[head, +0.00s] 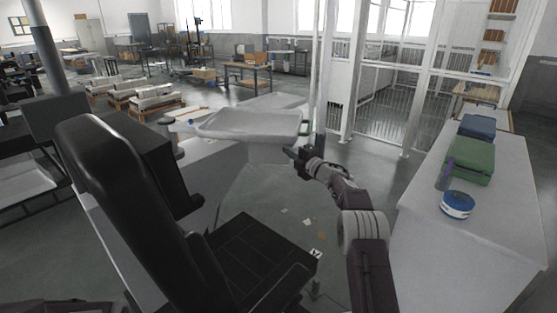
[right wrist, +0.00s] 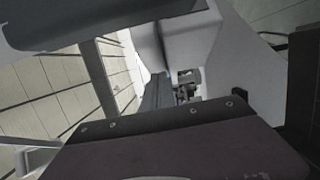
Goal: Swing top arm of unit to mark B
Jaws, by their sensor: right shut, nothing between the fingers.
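A white tray-like top arm (head: 252,124) of the unit reaches out level in the middle of the head view, beside a thin upright pole (head: 322,75). My right gripper (head: 294,153) is shut and empty, just below the tray's right end and close to the pole. I cannot tell whether it touches either. In the right wrist view, pale panels fill the space close ahead, and a dark plate with screws covers the bottom. Small pale marks (head: 284,210) lie on the floor below, and a lettered one (head: 316,253) is nearer; I cannot read a B on any. My left gripper is not in view.
A black padded chair (head: 125,190) fills the left foreground. A white bench (head: 470,230) on the right carries a green case (head: 470,158), a blue case (head: 477,127) and a blue-and-white roll (head: 457,205). A mesh-fenced cage (head: 385,105) stands behind.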

